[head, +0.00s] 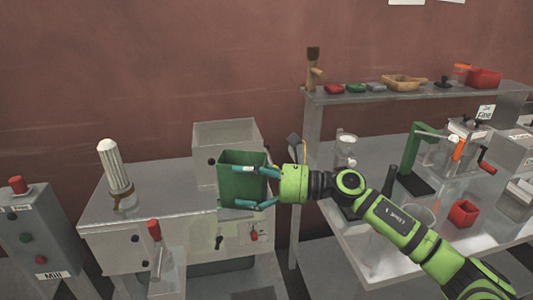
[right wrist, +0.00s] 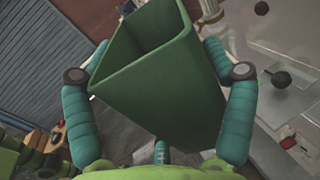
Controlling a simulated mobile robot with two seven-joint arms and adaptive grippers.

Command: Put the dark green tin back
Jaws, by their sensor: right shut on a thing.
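The dark green tin (head: 241,182) is an open-topped, square-sided box, held upright in front of the powder machine in the head view. My right gripper (head: 262,187) is shut on it, with its teal fingers around the tin's sides. In the right wrist view the tin (right wrist: 155,75) fills the middle, between the two fingers of my right gripper (right wrist: 158,85), and its open top shows at the upper left. What is inside the tin is too dark to tell. My left gripper is in neither view.
The grey machine (head: 150,205) with an open hopper (head: 225,135) stands behind the tin. A control post (head: 40,235) marked "Mill" is at left. The bench (head: 395,250) at right holds a green stand (head: 418,160) and a small red box (head: 463,213). A shelf (head: 430,92) carries several small trays.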

